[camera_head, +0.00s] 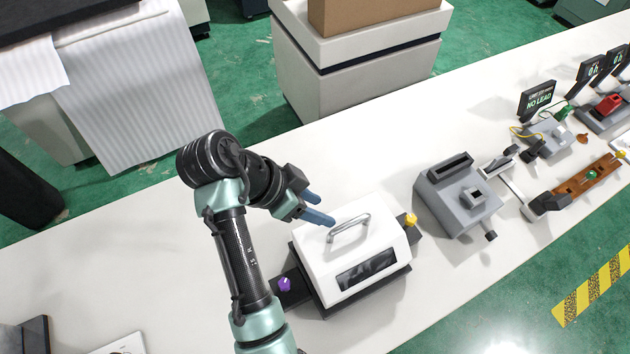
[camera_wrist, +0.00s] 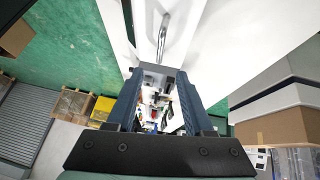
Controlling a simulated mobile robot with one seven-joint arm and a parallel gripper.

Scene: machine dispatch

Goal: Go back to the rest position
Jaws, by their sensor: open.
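My gripper (camera_head: 326,209) is open, with its two blue fingers apart, beside and slightly above the white machine's lid in the head view. Its fingers also show in the wrist view (camera_wrist: 158,100), with nothing held between them. The white machine (camera_head: 379,243) has a curved metal handle (camera_head: 349,228) on its lid and a dark window in its front. The handle also shows beyond the fingertips in the wrist view (camera_wrist: 163,38). The fingers appear apart from the handle.
A purple knob (camera_head: 285,284) and a yellow knob (camera_head: 410,220) flank the machine. A grey device (camera_head: 457,200) and several small fixtures stand to the right. A cabinet with a cardboard box (camera_head: 365,14) stands behind.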

